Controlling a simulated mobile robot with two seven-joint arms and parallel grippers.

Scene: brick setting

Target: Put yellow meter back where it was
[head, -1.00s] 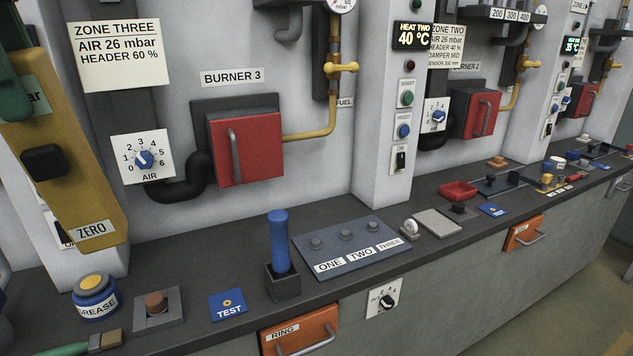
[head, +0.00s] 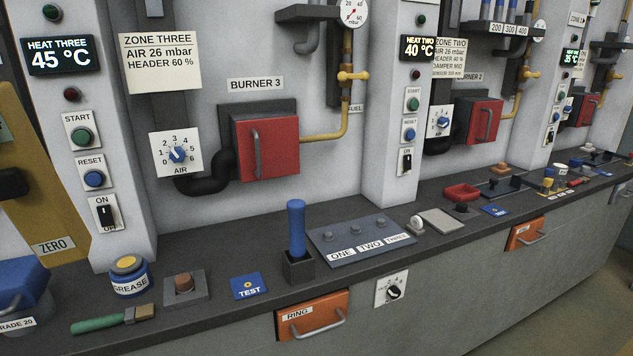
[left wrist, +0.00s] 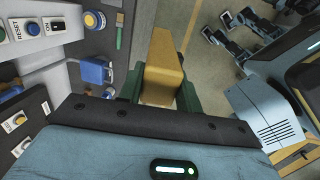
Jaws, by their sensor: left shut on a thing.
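The yellow meter (head: 38,215) is at the left edge of the head view, in front of the wall. It is a long block with a black knob and a ZERO label, and its upper and left parts are cut off. In the left wrist view the meter (left wrist: 163,62) stands out from between the green fingers of my left gripper (left wrist: 160,93), which is shut on it. Floor shows beyond the meter there. The fingers are outside the head view. I cannot make out my right gripper in either view.
Below the meter, a blue-lidded container (head: 25,280), a GREASE pot (head: 130,280) and a green-handled brush (head: 100,323) are on the dark counter (head: 215,325). A blue upright handle (head: 297,228) stands farther right. A pillar with switches (head: 85,150) is beside the meter.

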